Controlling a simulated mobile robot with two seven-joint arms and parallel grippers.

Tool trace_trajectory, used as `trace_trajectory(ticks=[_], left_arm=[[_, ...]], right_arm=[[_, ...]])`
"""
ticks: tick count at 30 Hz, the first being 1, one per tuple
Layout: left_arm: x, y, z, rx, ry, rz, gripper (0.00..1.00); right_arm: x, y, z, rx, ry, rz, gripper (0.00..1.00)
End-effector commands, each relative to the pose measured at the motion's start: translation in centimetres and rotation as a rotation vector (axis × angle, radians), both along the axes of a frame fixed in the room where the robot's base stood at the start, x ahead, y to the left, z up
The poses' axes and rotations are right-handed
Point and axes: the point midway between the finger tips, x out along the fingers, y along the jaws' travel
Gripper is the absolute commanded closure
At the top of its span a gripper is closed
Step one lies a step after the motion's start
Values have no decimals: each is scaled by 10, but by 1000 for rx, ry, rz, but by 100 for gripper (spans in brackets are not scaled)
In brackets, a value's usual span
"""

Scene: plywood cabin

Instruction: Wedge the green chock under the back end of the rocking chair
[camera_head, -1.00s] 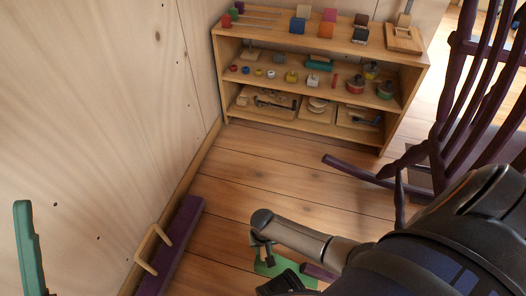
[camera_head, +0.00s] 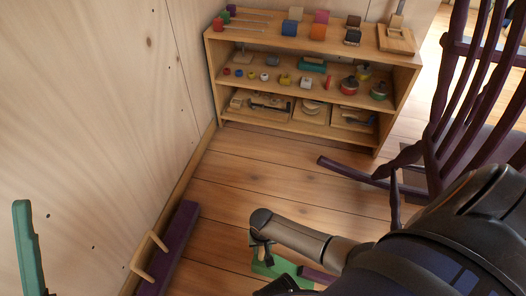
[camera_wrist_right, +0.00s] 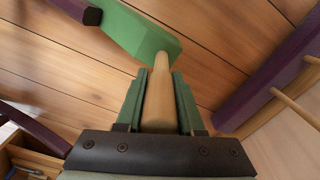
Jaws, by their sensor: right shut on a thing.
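The green chock (camera_head: 268,266) is low in the head view, near the floor. It also shows in the wrist view (camera_wrist_right: 135,32), with a pale wooden peg handle (camera_wrist_right: 160,85). My right gripper (camera_wrist_right: 158,100) is shut on that handle. The rocking chair (camera_head: 450,115) is dark purple and stands at the right. One rocker end (camera_head: 345,167) points left; the other rocker end (camera_head: 320,276) meets the chock in the picture and shows at its edge in the wrist view (camera_wrist_right: 78,8). I cannot tell whether they touch. A green finger of my left gripper (camera_head: 28,248) shows at the left edge.
A wooden shelf unit (camera_head: 305,44) with several blocks and small items stands at the back. A purple bar (camera_head: 176,245) with a wooden handle lies along the left wall. Bare plank floor (camera_head: 262,172) lies between them.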

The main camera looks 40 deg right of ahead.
Motion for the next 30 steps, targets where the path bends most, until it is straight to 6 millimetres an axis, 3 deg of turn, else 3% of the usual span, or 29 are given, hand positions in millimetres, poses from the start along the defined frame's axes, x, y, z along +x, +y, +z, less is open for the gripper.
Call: trace_trajectory(ticks=[1,15,30], left_arm=[[0,0,-6,0,3,0,50],[1,-6,-49,27,20,-7,50],[2,-8,-54,33,28,-2,50]], right_arm=[[-2,-7,-6,-16,8,4,100],[-3,-4,-39,-11,8,2,100],[-3,-3,-42,-7,7,0,100]])
